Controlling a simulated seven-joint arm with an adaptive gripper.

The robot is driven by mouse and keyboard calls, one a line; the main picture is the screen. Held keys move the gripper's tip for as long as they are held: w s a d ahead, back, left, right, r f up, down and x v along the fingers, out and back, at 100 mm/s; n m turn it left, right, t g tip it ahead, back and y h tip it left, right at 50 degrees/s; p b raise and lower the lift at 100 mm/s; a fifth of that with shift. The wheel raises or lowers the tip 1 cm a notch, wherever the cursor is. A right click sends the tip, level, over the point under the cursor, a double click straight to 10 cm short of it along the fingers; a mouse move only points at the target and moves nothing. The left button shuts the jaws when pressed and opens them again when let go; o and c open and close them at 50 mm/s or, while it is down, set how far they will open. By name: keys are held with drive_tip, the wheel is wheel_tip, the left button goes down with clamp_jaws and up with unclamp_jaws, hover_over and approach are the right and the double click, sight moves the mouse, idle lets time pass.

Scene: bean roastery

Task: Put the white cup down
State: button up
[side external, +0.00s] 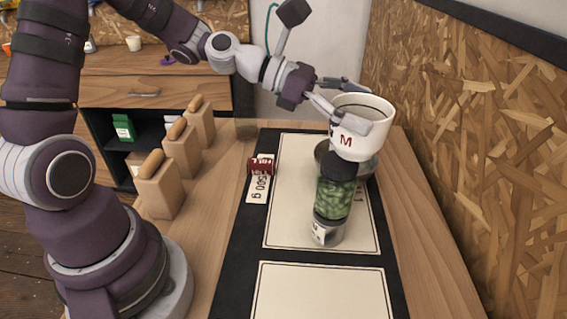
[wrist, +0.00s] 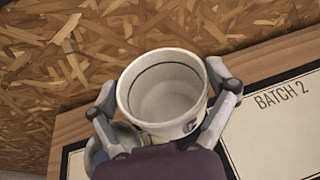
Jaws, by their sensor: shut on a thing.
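The white cup (side external: 362,122) has a dark rim line and a red letter M on its side. It is upright and appears raised above the table in the side external view. My gripper (side external: 340,94) is shut on the cup from the left. In the wrist view, the fingers of my gripper (wrist: 165,98) press on both sides of the cup (wrist: 162,92), and its inside looks empty.
A jar of green beans (side external: 335,198) stands in front of a metal bowl (side external: 324,152), partly hidden below the cup. The front card (side external: 320,293) is bare. A chipboard wall (side external: 480,130) borders the right.

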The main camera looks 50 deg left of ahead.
drive_tip(key=a, duration=0.1)
drive_tip(key=a+n+t+y, duration=0.1)
drive_tip(key=a+r+n+t, duration=0.1)
drive_tip(key=shift+w+a+y, duration=0.2)
drive_tip(key=shift+w+y, duration=0.05)
drive_tip(key=shift+y, duration=0.15)
drive_tip(key=s+a+f+n+t+y, duration=0.25)
drive_tip(key=a+f+n+y, duration=0.25)
drive_tip(key=a+f, duration=0.25)
drive_tip(key=s+a+f+n+t+y, duration=0.2)
drive_tip(key=s+a+f+n+y, duration=0.25)
drive_tip(key=a, duration=0.45)
drive_tip(key=shift+m+g+y, duration=0.25)
drive_tip(key=shift+m, duration=0.1)
drive_tip(key=w+a+f, duration=0.1)
drive_tip(key=w, duration=0.4)
drive_tip(key=w+a+f, duration=0.1)
drive_tip(key=w+a, duration=0.1)
drive_tip(key=w, duration=0.4)
drive_tip(key=w+a+f, duration=0.1)
drive_tip(key=w, duration=0.5)
drive_tip(key=shift+a+f, duration=0.35)
drive_tip(key=shift+f, duration=1.65)
drive_tip(key=o, duration=1)
drive_tip(key=shift+o, duration=0.2)
